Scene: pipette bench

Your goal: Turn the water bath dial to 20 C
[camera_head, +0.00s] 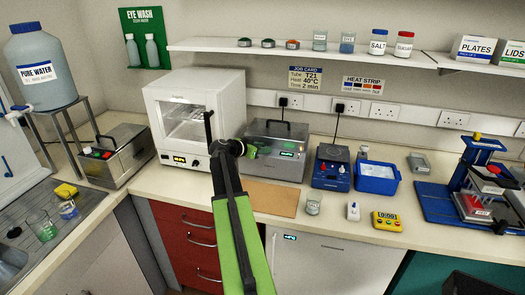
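A steel box with a dark top handle (276,127) stands on the bench right of the white cabinet. It looks like the water bath, with a small lit display (287,155) on its front, too small to read.
A white glass-fronted cabinet (165,125) stands close left of my gripper. A blue device (331,170) and blue tub (377,178) stand right of the steel box. A brown board (275,198) lies in front. Another steel box (120,160) stands far left.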

